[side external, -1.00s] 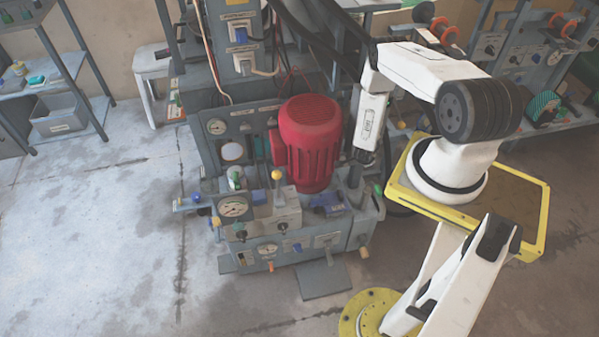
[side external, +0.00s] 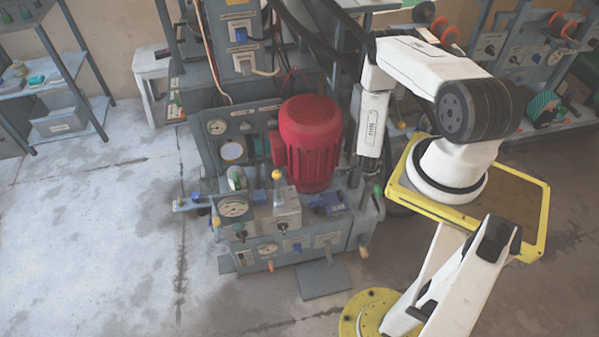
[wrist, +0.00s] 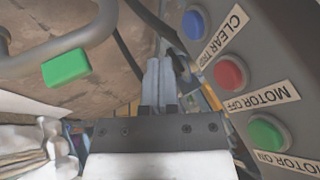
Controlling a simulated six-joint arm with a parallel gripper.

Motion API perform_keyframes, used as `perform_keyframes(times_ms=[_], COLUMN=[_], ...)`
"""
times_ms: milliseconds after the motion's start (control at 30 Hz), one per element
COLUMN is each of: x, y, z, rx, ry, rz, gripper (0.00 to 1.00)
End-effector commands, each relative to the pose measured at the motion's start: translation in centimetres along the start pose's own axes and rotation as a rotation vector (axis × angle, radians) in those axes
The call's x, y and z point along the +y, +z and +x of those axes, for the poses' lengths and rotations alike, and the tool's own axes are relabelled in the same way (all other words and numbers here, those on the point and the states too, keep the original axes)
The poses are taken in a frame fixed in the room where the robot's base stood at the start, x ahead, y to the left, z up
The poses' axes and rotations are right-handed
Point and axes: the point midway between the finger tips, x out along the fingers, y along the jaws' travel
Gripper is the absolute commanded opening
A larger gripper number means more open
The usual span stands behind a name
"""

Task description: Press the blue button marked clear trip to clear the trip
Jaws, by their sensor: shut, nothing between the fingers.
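The blue button (wrist: 194,24) is at the top of a grey panel in the wrist view, beside a white label reading CLEAR TRIP (wrist: 226,32). My gripper (wrist: 159,62) is shut with nothing between its fingers. Its fingertips are left of and below the blue button in that picture, apart from it. In the side view my gripper (side external: 368,163) points down just right of the red motor. I cannot make out the blue button in the side view.
Below the blue button are a red button (wrist: 230,73) marked MOTOR OFF and a green button (wrist: 268,133) marked MOTOR ON. A green block (wrist: 66,67) on a grey bar is at the left. The red motor (side external: 311,140) stands close beside my wrist.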

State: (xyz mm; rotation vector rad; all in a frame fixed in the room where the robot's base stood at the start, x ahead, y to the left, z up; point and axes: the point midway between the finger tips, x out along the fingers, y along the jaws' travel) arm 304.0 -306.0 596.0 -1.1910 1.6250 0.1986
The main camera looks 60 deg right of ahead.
Motion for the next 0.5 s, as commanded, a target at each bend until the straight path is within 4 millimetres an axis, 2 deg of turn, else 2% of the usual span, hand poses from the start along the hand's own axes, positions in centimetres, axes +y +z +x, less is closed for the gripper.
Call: perform_keyframes(times_ms=[500], x=[0.2], y=[0.0], z=[-5.9], rx=[-0.002], ry=[0.004], rz=[-0.002], gripper=[0.0])
